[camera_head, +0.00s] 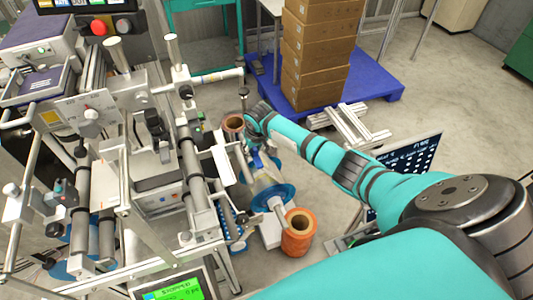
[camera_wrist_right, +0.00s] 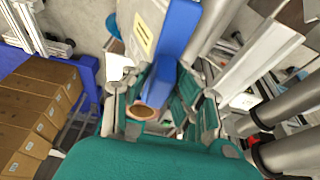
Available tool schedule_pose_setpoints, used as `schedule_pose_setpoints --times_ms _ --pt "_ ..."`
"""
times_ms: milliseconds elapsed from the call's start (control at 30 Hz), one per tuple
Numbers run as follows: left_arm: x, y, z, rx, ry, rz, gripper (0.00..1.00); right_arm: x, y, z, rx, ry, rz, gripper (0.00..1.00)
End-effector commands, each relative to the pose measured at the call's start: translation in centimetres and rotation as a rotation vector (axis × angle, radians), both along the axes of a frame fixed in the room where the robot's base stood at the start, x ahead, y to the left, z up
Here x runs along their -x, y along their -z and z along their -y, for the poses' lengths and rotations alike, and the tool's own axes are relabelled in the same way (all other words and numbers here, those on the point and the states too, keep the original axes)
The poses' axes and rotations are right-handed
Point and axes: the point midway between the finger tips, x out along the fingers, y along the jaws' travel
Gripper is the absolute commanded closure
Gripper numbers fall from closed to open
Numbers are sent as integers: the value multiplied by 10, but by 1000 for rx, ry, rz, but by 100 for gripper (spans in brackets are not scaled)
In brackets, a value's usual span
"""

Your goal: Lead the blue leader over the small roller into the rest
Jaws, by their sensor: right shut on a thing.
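The blue leader (camera_wrist_right: 180,30) is a flat, bright blue strip in the right wrist view. It runs up from between the fingers of my right gripper (camera_wrist_right: 165,88), which is shut on it. In the head view the right gripper (camera_head: 258,158) is small and partly hidden by my wrist, with a bit of blue at its fingers. It is beside the machine's grey rollers (camera_head: 196,170), above a blue-flanged reel (camera_head: 272,190). I cannot tell which roller is the small one, nor make out the rest. My left gripper is not in view.
Orange rolls stand on the machine's near side (camera_head: 298,235) and behind it (camera_head: 232,123). A green-lit screen (camera_head: 178,292) is at the bottom. Stacked cardboard boxes (camera_head: 318,50) stand on a blue pallet (camera_head: 375,82).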

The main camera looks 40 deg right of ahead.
Motion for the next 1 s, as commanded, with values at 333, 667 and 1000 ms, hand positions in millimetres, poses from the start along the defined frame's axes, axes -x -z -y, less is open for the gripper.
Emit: schedule_pose_setpoints --times_ms 333,667,1000 --pt "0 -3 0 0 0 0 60 -4 -1 -16 -1 0 0 100" --pt "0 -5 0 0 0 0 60 -8 0 -31 0 -1 1 100" --pt "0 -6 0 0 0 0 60 -9 0 -38 1 0 1 100"
